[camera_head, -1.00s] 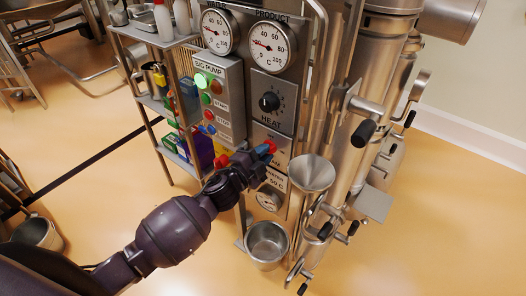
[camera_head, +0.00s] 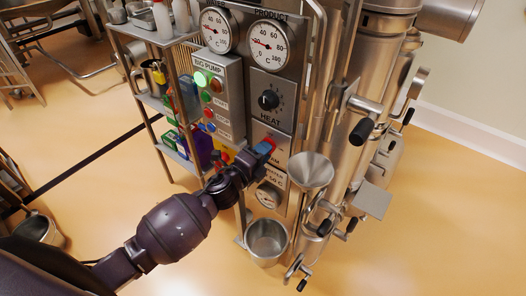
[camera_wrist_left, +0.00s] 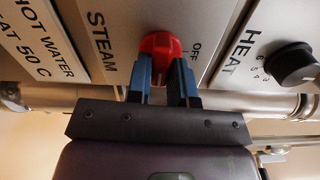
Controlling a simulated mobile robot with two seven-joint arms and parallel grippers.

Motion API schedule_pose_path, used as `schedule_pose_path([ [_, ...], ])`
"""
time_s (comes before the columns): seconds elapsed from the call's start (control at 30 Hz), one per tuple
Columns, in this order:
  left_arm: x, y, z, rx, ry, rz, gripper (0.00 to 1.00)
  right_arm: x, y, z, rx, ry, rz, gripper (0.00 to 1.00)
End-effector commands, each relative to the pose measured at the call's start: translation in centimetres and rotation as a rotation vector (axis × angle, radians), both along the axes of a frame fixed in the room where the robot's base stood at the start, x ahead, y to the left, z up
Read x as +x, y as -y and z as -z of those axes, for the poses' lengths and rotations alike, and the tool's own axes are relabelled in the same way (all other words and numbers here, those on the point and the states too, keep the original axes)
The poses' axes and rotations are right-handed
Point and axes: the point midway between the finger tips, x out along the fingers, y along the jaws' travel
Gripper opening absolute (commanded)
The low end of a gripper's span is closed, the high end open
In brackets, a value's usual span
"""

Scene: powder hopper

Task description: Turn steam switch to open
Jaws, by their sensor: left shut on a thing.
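The steam switch is a red round knob (camera_wrist_left: 160,46) on a metal panel, with the word STEAM on one side and OFF on the other in the left wrist view. In the head view only a bit of the red knob (camera_head: 271,143) shows past my fingers. My left gripper (camera_head: 263,149) reaches it from the front left. In the left wrist view the two blue fingers of my left gripper (camera_wrist_left: 162,72) stand on either side of the knob, shut on it. Part of the knob is hidden between the fingers. My right gripper is not in view.
The black HEAT knob (camera_head: 269,100) sits just above, and two dials are higher up. A metal funnel (camera_head: 311,171) and a steel pot (camera_head: 267,241) are right and below. A shelf rack with bottles stands left. Pipes and black handles crowd the right.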

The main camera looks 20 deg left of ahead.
Motion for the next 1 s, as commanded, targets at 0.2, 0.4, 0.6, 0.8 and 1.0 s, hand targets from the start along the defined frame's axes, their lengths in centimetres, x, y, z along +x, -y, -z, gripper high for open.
schedule_pose_path([
  [0.2,0.0,-0.1,0.1,0.010,0.002,0.000,0.00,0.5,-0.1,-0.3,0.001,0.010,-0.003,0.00],
  [0.4,0.0,-0.1,0.1,0.010,0.002,-0.001,0.00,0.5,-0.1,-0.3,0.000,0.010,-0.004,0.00],
  [0.6,0.0,-0.1,0.1,0.008,0.001,-0.001,0.43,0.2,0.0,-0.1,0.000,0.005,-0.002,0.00],
  [0.8,0.0,-0.1,0.1,0.006,0.001,-0.001,0.43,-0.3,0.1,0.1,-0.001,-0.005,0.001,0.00],
  [1.0,-1.0,-0.4,0.1,0.005,0.000,-0.001,0.43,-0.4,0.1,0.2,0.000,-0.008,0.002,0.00],
])
